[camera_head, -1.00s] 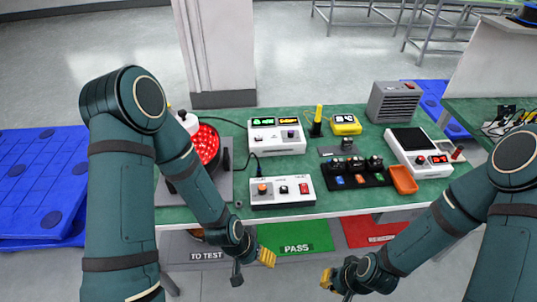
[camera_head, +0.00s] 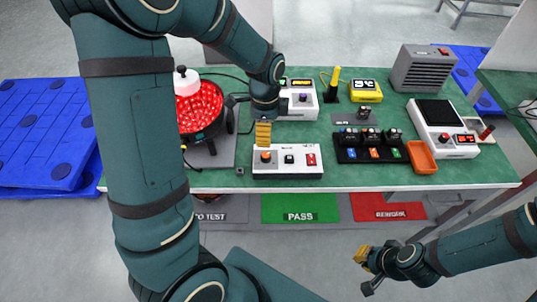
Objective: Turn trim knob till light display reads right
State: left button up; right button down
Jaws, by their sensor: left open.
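A white control box (camera_head: 288,174) stands at the table's front edge, with an orange knob (camera_head: 265,157), a black knob (camera_head: 289,159) and a red switch (camera_head: 311,159) on top. My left gripper (camera_head: 263,134) is open, its yellow fingers pointing down just above the orange knob; I cannot tell if they touch it. A round lamp of lit red lights (camera_head: 200,108) stands to the left. A white meter box (camera_head: 303,106) behind has lit displays, partly hidden by my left arm. A yellow meter (camera_head: 366,92) shows digits too small to read. My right gripper (camera_head: 364,264) is low in front of the table, away from everything.
A black tray with small modules (camera_head: 372,153) and an orange bin (camera_head: 421,157) stand right of the control box. A white unit with a red display (camera_head: 440,125) and a grey heater-like box (camera_head: 433,66) are further right. PASS (camera_head: 300,207) and REWORK (camera_head: 388,206) mats lie below the table.

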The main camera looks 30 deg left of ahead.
aim_at(266, 155)
pick_arm(q)
notch_tip(266, 155, down, 11)
jog(key=shift+s+d+r+b, duration=0.15)
jog(key=shift+r+b, duration=0.05)
jog(key=shift+b, duration=0.95)
jog(key=shift+c, duration=0.2)
grip_shut()
